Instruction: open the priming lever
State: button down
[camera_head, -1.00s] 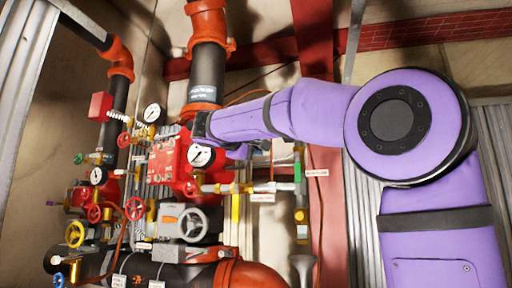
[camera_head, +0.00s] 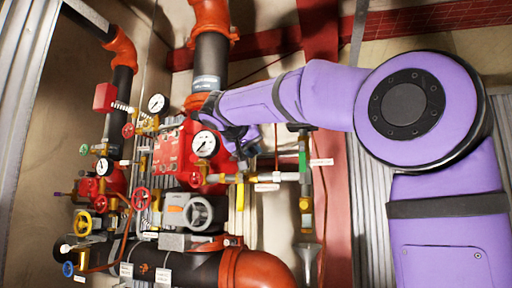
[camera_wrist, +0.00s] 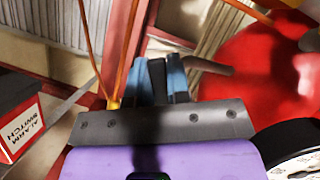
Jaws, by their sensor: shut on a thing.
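My gripper (camera_wrist: 163,80) shows in the wrist view as two blue fingers close together with a dark gap between them. A grey-brown bar, which looks like the priming lever (camera_wrist: 212,67), runs from the fingers to the right, towards a large round red valve body (camera_wrist: 262,75). The fingers are shut on its left end, and the held part is mostly hidden by them. In the head view my wrist reaches the red valve box (camera_head: 172,152) from the right, behind a white gauge (camera_head: 206,144). The fingertips and the lever are not clear there.
A red alarm switch box (camera_wrist: 20,118) stands left in the wrist view, and thin orange pipes (camera_wrist: 125,45) run close by the fingers.

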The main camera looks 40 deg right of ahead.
jog(key=shift+w+a+f+m+t+y, duration=0.1)
jog(key=shift+w+a+m+t+y, duration=0.35)
jog(key=shift+m, duration=0.55)
jog(key=shift+w+a+f+m+t+y, duration=0.1)
jog(key=shift+w+a+m+t+y, duration=0.15)
jog(key=shift+w+m+t+y, duration=0.55)
jog(key=shift+s+m+h, duration=0.25)
jog(key=shift+s+m, duration=0.05)
jog(key=shift+s, duration=0.1)
jog(key=c, duration=1.1)
grip_release()
jog(key=v, duration=1)
jog(key=shift+s+a+r, duration=0.1)
jog(key=shift+a+r, duration=0.05)
jog(key=shift+a, duration=0.15)
